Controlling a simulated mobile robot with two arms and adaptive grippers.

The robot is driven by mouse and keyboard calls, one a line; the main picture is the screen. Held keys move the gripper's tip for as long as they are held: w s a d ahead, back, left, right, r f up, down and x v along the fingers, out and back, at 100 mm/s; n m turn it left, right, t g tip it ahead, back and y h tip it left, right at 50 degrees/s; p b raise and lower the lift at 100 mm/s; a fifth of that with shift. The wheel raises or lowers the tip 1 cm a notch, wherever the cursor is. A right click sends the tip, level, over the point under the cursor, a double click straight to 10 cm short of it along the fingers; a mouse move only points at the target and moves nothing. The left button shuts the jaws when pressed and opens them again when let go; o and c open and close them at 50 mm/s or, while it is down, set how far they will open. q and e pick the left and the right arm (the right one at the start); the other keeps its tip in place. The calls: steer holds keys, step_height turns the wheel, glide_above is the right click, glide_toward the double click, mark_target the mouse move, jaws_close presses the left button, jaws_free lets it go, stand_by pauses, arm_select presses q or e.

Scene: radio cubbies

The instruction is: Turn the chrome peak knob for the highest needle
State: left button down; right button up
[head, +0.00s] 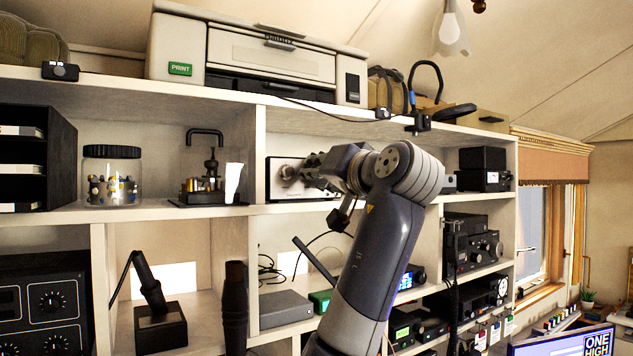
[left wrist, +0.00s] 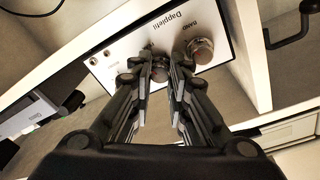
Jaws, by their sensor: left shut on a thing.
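A white-fronted tuner box (head: 281,190) stands in an upper cubby; its panel (left wrist: 122,52) appears upside down in the left wrist view, with "Dappletil" and "BAND" lettering. A round chrome knob (left wrist: 200,50) sits beside the BAND label; it also shows in the head view (head: 287,172). My left gripper (head: 310,174) is at the panel, and its fingers (left wrist: 165,58) are shut on a second chrome knob (left wrist: 159,72), mostly hidden between them. Its label is not readable. A black meter box (head: 484,168) stands at the right; its needle is too small to read. My right gripper is out of view.
A shelf board (head: 160,217) runs below the tuner box, and a printer (head: 250,55) stands above. A glass jar (head: 112,176) and a small brass apparatus (head: 204,185) stand to the left. More radios (head: 470,245) fill the cubbies at right.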

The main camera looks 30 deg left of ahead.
arm_select(q)
steer(key=shift+n+y+b, duration=0.4)
steer(key=shift+n+b, duration=0.25)
steer(key=shift+n, duration=3.15)
steer(key=c, duration=1.5)
jaws_free()
steer(key=shift+d, duration=0.1)
steer(key=v, duration=1.2)
steer(key=shift+w+d+r, duration=0.1)
